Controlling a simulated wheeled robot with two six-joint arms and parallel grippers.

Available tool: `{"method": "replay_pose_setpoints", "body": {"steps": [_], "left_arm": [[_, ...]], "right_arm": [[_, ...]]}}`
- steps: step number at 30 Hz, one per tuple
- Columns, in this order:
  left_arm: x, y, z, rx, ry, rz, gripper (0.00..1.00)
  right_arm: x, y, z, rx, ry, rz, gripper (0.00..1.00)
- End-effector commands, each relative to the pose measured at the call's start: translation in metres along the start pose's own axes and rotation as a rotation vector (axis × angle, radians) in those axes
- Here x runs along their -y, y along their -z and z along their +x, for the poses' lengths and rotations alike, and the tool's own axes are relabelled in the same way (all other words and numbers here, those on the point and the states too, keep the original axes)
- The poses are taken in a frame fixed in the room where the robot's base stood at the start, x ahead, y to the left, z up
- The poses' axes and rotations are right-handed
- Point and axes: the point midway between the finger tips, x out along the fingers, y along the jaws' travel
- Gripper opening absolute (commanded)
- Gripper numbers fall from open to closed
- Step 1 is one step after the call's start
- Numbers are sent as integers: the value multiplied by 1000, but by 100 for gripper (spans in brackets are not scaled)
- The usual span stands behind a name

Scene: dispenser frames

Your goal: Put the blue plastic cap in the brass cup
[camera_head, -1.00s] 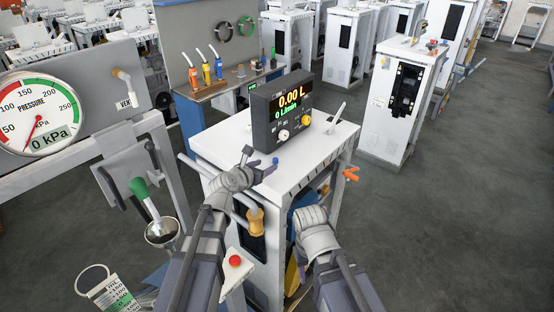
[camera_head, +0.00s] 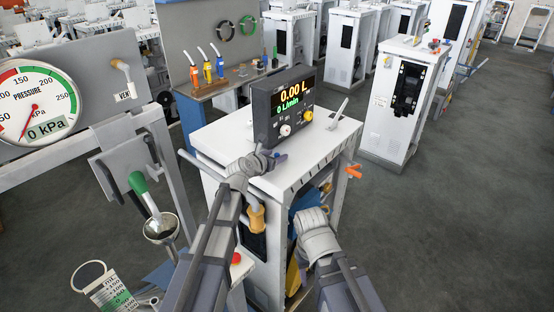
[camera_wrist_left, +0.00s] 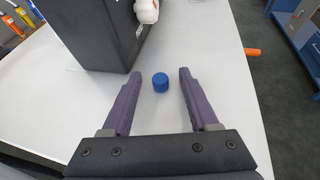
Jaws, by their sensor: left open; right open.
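The blue plastic cap (camera_wrist_left: 160,82) stands on the white cabinet top, between the spread fingertips of my open left gripper (camera_wrist_left: 160,74) in the left wrist view. Neither finger appears to touch it. In the head view my left gripper (camera_head: 272,158) is low over the cabinet top, in front of the dark meter, and mostly covers the cap. My right gripper (camera_head: 312,218) is lower, in front of the cabinet's right side; its fingers are hard to make out. I cannot clearly identify the brass cup; a small brass-coloured item (camera_head: 241,71) stands on the back workbench.
The dark meter box (camera_head: 282,105) stands just beyond the cap, with a white knob (camera_wrist_left: 147,11) close by. A pressure gauge (camera_head: 36,104) and a green-handled tool (camera_head: 140,186) are at left.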

Motion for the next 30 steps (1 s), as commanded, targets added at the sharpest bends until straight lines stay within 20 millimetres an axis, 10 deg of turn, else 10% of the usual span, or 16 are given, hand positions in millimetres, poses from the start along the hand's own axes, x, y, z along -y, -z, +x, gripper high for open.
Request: {"method": "replay_pose_setpoints", "body": {"steps": [4, 20, 30], "left_arm": [[0, 0, -1, 0, 0, 0, 60], [0, 0, -1, 0, 0, 0, 1], [0, 0, -1, 0, 0, 0, 0]], "right_arm": [[0, 0, -1, 0, 0, 0, 50], [0, 0, -1, 0, 0, 0, 50], [0, 0, -1, 0, 0, 0, 50]]}}
